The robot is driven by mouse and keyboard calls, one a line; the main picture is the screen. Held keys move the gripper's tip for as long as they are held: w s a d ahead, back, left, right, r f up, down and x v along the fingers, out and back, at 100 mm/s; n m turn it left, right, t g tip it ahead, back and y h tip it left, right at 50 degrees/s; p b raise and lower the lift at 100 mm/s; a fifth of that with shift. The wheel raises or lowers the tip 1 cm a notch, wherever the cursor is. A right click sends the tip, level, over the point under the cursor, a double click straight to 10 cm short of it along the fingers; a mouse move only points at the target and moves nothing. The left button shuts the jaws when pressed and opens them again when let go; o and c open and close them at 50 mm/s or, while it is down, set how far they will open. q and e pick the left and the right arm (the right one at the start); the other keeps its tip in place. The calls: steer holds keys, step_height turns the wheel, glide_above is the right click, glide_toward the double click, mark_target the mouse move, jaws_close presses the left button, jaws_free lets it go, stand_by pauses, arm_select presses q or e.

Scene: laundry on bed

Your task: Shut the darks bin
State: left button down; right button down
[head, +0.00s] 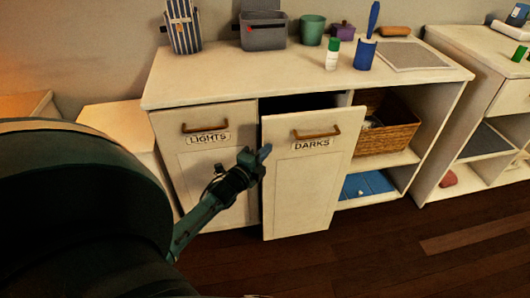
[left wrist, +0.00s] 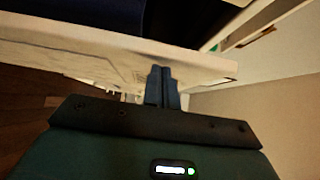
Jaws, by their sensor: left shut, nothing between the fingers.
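The darks bin (head: 305,185) is a cream front with a wooden handle and a DARKS label. It stands out from the white cabinet (head: 222,93), with a dark opening visible behind its top edge. My left gripper (head: 264,152) is shut and empty at the left edge of this front, below handle height. In the left wrist view, my closed fingers (left wrist: 162,86) overlap the edge of a cream panel (left wrist: 205,66). I cannot tell whether they touch it. My right gripper is not in view.
The lights bin (head: 215,165) sits left of the darks bin, flush with the cabinet. A wicker basket (head: 390,130) and a blue item (head: 367,185) fill shelves to the right. Bottles and containers stand on top. Dark wooden floor (head: 400,250) in front is clear.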

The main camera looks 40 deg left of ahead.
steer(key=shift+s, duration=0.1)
